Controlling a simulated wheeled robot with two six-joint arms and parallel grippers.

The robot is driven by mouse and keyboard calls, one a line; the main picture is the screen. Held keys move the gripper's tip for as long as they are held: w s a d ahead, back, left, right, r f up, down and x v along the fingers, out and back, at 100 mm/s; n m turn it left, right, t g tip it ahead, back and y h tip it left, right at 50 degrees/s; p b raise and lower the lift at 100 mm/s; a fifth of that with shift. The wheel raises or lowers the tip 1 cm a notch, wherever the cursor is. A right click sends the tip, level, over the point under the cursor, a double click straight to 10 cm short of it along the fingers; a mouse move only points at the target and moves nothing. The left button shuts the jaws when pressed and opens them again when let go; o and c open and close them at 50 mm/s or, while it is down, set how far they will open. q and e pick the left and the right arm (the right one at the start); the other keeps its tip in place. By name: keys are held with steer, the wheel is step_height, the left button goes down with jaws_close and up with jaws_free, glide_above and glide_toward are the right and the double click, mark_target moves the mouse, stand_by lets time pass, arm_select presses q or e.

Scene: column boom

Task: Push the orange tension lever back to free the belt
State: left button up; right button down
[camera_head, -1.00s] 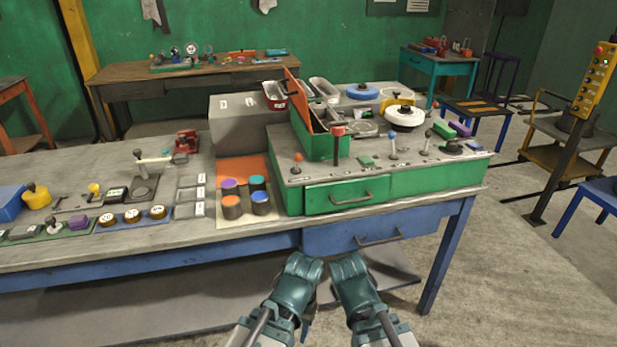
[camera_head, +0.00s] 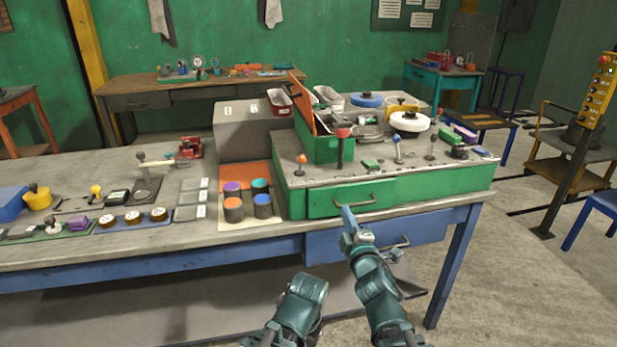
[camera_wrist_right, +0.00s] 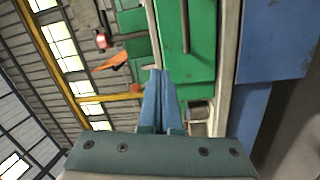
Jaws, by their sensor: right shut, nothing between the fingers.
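A short lever with an orange knob (camera_head: 301,159) stands at the front left of the green console (camera_head: 440,186). I take it to be the tension lever. I cannot make out a belt. My right gripper (camera_head: 346,209) is shut and empty, its blue fingers pointing up before the console's front drawer, below and right of the lever. In the right wrist view its fingers (camera_wrist_right: 160,76) are together, with green panels beyond. I cannot tell whether they touch the drawer. My left arm shows at the bottom, but its fingers are out of view.
A lever with a red knob (camera_head: 343,133) stands right of the orange one. A green box (camera_head: 335,147) with a raised orange flap (camera_head: 303,100) stands behind. Capped cylinders (camera_head: 233,209) stand to the left. A blue drawer (camera_head: 325,247) hangs below the bench.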

arm_select(q)
steer(key=shift+f+b, duration=0.45)
steer(key=shift+f, duration=0.2)
arm_select(e)
steer(key=s+a+r+n+y, duration=0.1)
steer(key=n+y, duration=0.1)
steer(key=a+r+n+y, duration=0.1)
steer(key=n+y, duration=0.1)
steer(key=s+a+r+n+y, duration=0.1)
steer(key=a+n, duration=0.1)
steer(key=shift+s+r+n+t+y, duration=0.3)
steer(key=shift+s+n+y, duration=0.05)
steer(key=shift+n+y, duration=0.05)
